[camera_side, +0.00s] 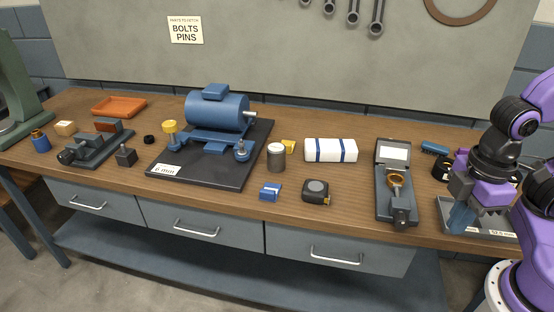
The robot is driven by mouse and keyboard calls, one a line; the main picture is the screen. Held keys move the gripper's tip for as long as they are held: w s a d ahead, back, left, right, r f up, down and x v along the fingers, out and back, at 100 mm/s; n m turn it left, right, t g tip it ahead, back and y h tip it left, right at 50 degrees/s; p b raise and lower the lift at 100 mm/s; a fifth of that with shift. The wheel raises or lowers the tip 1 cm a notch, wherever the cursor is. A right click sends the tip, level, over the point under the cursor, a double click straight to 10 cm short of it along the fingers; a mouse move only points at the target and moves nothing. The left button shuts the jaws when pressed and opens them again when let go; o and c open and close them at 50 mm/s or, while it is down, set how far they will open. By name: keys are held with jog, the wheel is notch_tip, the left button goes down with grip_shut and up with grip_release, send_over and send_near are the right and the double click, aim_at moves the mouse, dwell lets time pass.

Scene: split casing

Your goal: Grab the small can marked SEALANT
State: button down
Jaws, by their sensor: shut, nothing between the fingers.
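A small grey can (276,161) with a lighter top stands upright near the middle of the workbench, just right of the black motor plate. I cannot read any SEALANT marking on it from here. A dark round object (441,170) stands at the right, close to my arm, and its marking cannot be read either. My gripper (488,211) is at the far right, pointing down over a grey tray, well away from the grey can. It is shut and empty.
A blue motor (216,112) stands on a black plate (190,176).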

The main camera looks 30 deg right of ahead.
jog(key=shift+c, duration=0.7)
grip_release()
jog(key=n+t+h, duration=0.6)
jog(key=n+t, duration=0.6)
jog(key=n, duration=0.7)
send_near(276, 152)
jog(key=x, duration=0.6)
jog(key=shift+d+f, duration=0.4)
jog(key=shift+f, duration=0.1)
jog(key=shift+x, duration=3.2)
